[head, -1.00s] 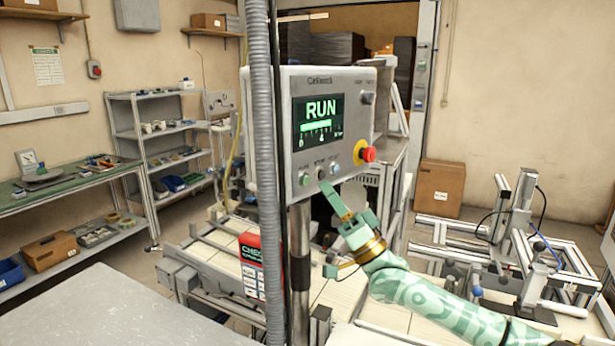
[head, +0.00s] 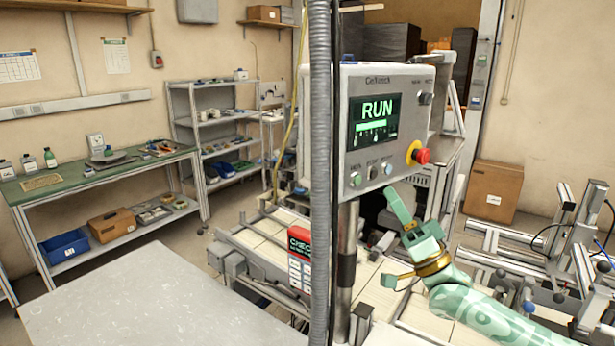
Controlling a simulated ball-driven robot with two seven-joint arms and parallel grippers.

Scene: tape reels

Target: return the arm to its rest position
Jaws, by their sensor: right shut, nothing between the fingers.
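My right arm is pale green with a camouflage pattern and comes in from the lower right. Its gripper (head: 394,196) is shut and empty. The fingers point up and to the left, just below the control panel's row of buttons, and appear apart from the panel. The grey control panel (head: 343,120) stands on a metal post, and its screen (head: 375,121) reads RUN with a green bar. A red knob (head: 422,156) with a yellow collar sits at its right side. My left gripper is not in view.
A grey cable conduit (head: 320,180) hangs before the panel. A red CHECK box (head: 300,245) stands at the post's left. Metal frames (head: 570,235) stand on the right. A bare grey tabletop (head: 150,305) lies at the lower left. A cardboard box (head: 493,190) is behind.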

